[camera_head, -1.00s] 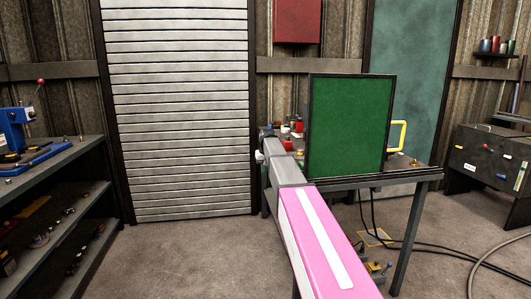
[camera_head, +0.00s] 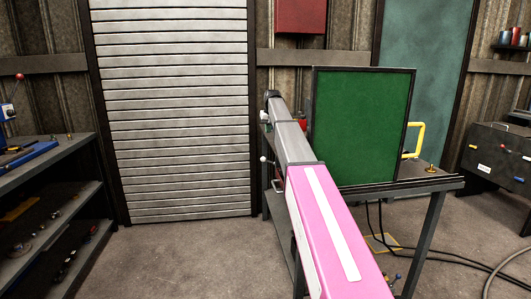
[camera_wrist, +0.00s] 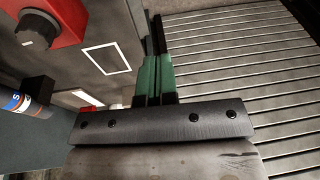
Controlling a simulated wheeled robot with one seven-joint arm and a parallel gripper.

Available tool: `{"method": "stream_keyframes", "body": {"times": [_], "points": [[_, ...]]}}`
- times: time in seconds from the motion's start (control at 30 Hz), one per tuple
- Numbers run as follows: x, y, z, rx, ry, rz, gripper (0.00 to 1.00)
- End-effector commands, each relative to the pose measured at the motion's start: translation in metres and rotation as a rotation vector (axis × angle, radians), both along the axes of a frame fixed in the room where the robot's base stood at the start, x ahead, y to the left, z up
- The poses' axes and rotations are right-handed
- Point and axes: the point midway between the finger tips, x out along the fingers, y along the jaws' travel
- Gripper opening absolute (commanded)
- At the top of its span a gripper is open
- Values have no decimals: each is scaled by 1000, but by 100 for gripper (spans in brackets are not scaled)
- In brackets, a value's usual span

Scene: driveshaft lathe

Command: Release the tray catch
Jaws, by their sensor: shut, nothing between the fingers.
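My gripper (camera_wrist: 158,62) is shut and empty in the wrist view, its two green fingers side by side. To its left is a grey machine face (camera_wrist: 85,45) with a red housing and black knob (camera_wrist: 36,30) at the top left. I cannot make out the tray or its catch for certain in either view. In the head view my arm reaches along the left of a green black-framed panel (camera_head: 361,125) on a workbench (camera_head: 425,184); the gripper does not show clearly there. The panel hides most of what stands behind it.
A ribbed metal shutter (camera_head: 172,110) fills the back left and also shows right of my fingers in the wrist view (camera_wrist: 240,60). A shelf unit (camera_head: 70,160) stands at the left. A yellow handle (camera_head: 419,138) sits right of the panel. The floor (camera_head: 185,255) left of the bench is clear.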

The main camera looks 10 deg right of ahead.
Motion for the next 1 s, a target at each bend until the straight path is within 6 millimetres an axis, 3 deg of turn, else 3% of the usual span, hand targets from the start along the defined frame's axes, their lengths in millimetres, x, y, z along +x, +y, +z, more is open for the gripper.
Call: {"method": "stream_keyframes", "body": {"times": [0.37, 0.9, 1.0], "points": [[2, 1, -9, 0, 1, 0, 0], [21, 9, -100, 0, 2, 0, 0], [16, 12, -114, 0, 0, 0, 0]]}}
